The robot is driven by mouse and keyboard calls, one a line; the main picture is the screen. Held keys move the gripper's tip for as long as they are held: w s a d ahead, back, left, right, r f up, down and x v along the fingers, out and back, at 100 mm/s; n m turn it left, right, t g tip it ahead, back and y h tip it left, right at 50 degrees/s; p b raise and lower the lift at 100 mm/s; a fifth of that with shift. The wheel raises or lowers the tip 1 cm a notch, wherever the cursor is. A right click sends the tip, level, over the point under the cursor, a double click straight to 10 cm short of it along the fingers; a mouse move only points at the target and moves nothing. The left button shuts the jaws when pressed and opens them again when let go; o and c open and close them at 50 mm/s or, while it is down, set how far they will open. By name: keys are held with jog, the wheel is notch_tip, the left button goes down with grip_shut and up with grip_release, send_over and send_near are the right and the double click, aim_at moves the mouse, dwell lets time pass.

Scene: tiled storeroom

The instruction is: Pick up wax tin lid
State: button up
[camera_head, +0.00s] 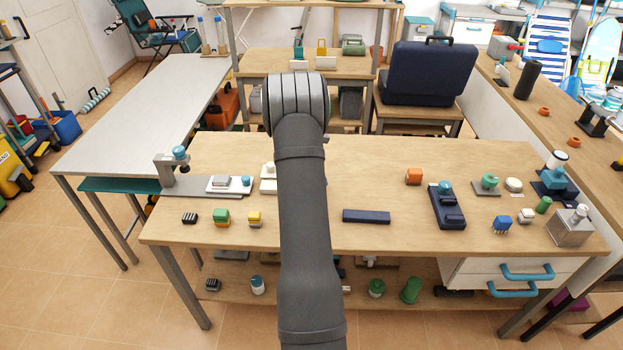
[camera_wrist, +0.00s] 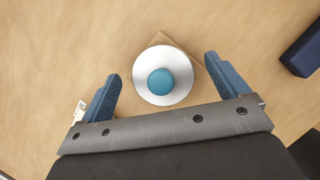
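A round white lid with a blue knob (camera_wrist: 143,91), which looks like the wax tin lid, shows in the wrist view. It rests on a square wooden piece (camera_wrist: 160,40), mostly covered by the lid. Whether a tin is under the lid, I cannot tell. My gripper (camera_wrist: 164,68) is open, with one blue finger on each side of the lid and a gap on both sides. It holds nothing. In the head view my arm hides the lid and the gripper.
A dark blue bar (camera_head: 366,216) lies on the workbench (camera_head: 385,165), right of my arm; it also shows in the wrist view (camera_wrist: 303,52). A white block (camera_head: 268,186) stands close left of my arm.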

jog(key=c, duration=0.9)
jog(key=shift+c, duration=0.2)
